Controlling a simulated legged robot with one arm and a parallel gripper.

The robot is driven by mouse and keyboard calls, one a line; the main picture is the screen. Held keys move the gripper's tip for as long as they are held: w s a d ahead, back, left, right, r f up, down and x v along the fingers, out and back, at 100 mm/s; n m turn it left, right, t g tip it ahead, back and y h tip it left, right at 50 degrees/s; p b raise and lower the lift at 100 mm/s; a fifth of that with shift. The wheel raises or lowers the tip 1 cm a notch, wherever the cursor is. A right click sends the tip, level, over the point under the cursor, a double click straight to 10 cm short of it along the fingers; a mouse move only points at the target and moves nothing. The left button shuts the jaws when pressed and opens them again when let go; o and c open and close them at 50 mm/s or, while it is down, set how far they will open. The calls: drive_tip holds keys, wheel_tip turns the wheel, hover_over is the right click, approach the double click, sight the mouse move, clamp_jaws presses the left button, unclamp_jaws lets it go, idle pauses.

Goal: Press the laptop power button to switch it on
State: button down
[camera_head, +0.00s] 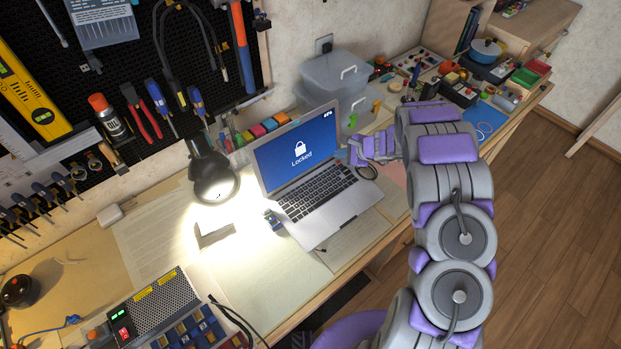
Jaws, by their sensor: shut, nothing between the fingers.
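The laptop (327,208) stands open on the workbench, its keyboard towards me. Its screen (297,152) is lit blue with a white padlock and the word "Locked". My gripper (352,153) is shut and empty, at the right edge of the laptop, near where the screen meets the keyboard. It overlaps the lower right corner of the screen in this view. I cannot tell whether it touches the laptop. The power button cannot be made out; the upper right end of the keyboard lies close to the gripper.
A lit black desk lamp (213,178) stands left of the laptop. A clear plastic box (333,82) is behind it. A power supply unit (160,303) sits at the front left. Small toys and parts crowd the bench at the right. Tools hang on the pegboard (130,60).

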wheel_tip(320, 180, up, 6)
drive_tip(key=shift+f+p, duration=0.25)
drive_tip(key=shift+p, duration=1)
drive_tip(key=s+a+r+n+g+h, duration=0.1)
drive_tip(key=s+a+r+n+g, duration=0.3)
drive_tip(key=s+r, duration=0.7)
drive_tip(key=s+a+r+n+g, duration=0.1)
drive_tip(key=s+a+r+n, duration=0.2)
drive_tip(key=s+r+n, duration=0.8)
drive_tip(key=s+d+r+n+g+h, duration=0.1)
drive_tip(key=s+d+h, duration=0.2)
drive_tip(key=s, duration=1.2)
drive_tip(key=s+d+r+n+g+h, duration=0.1)
drive_tip(key=s+d+g+h, duration=0.1)
drive_tip(key=s, duration=1.3)
drive_tip(key=shift+d+r+h, duration=0.25)
drive_tip(key=shift+d+h, duration=0.15)
drive_tip(key=shift+d, duration=0.3)
